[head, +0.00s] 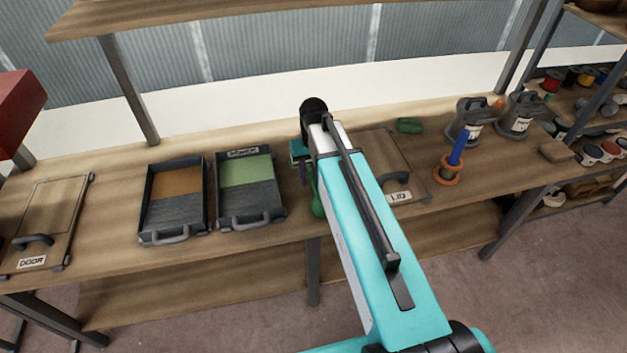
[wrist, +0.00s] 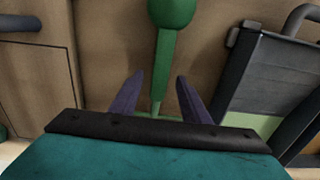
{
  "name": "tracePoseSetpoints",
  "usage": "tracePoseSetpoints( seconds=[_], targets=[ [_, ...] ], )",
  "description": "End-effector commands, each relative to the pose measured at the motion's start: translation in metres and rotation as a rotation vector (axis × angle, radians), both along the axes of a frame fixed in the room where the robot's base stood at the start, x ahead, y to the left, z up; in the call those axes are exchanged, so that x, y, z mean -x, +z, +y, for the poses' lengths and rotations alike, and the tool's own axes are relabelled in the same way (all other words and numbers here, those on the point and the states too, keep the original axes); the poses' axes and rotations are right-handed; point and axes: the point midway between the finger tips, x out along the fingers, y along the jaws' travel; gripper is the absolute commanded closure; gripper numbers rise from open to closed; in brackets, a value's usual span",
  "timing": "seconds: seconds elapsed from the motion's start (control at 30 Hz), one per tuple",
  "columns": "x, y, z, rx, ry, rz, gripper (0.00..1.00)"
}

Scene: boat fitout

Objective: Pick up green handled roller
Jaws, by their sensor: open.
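The green handled roller (head: 317,205) lies on the workbench, partly hidden behind my arm in the head view. In the wrist view its green handle (wrist: 172,12) has a rounded thick part at the top and narrows toward my gripper. My gripper (wrist: 158,90) is open, with one purple finger on each side of the narrow green part. I cannot tell whether either finger touches it. The lower end of the roller is hidden under my gripper. In the head view my gripper (head: 302,173) is over the bench, mostly covered by my arm.
The tray with a green panel (head: 250,195) stands close to the left, and an orange-panelled tray (head: 173,205) beyond it. The lid board (head: 388,155) lies to the right. Grey cans (head: 468,120) and an orange ring with a blue stick (head: 449,172) are further right.

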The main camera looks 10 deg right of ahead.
Motion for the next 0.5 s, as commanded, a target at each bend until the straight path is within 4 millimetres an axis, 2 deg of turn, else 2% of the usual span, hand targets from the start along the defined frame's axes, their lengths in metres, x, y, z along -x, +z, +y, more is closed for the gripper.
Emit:
tracePoseSetpoints(
  seconds=[0.23, 0.5],
  targets=[
    [0.000, -0.017, 0.000, 0.000, 0.000, 0.002, 0.58],
    [0.000, -0.020, 0.000, 0.000, 0.000, 0.000, 0.58]
  ],
)
